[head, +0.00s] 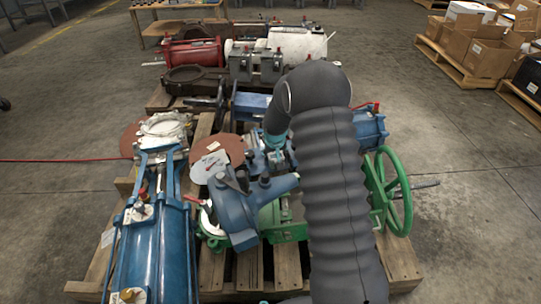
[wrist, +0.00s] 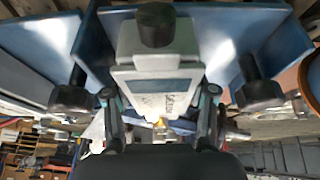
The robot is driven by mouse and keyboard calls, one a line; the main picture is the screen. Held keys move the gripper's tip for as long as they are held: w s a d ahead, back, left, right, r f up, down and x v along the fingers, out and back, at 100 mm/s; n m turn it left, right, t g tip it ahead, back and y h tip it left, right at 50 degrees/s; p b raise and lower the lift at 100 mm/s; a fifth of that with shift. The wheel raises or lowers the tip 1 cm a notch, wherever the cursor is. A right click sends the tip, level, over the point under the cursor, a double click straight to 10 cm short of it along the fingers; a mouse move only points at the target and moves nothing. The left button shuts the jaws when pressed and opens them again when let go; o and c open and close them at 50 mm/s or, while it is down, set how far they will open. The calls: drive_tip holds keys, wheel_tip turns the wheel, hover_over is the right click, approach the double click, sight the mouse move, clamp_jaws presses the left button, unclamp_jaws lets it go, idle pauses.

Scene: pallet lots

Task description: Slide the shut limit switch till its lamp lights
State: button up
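In the wrist view a pale grey box (wrist: 158,84) with a dark label strip and a black knob on top looks like a limit switch. I cannot tell whether it is the shut one. My gripper (wrist: 160,100) has its two fingers apart, one at each side of the box's near edge. Whether they press on it is not clear. A small orange-yellow spot (wrist: 159,122) shows below the box; I cannot tell if it is a lamp.
Blue flat plates with black bolt heads (wrist: 72,94) flank the box closely. On the pallet (head: 288,268) are a blue cylinder (head: 152,250) at left and a green handwheel (head: 390,190) at right. More machinery lies behind. Cartons (head: 487,50) stand back right.

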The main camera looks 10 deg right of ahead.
drive_tip(key=o, duration=0.4)
drive_tip(key=shift+d, duration=0.1)
drive_tip(key=shift+o, duration=0.2)
drive_tip(key=shift+v, duration=3.95)
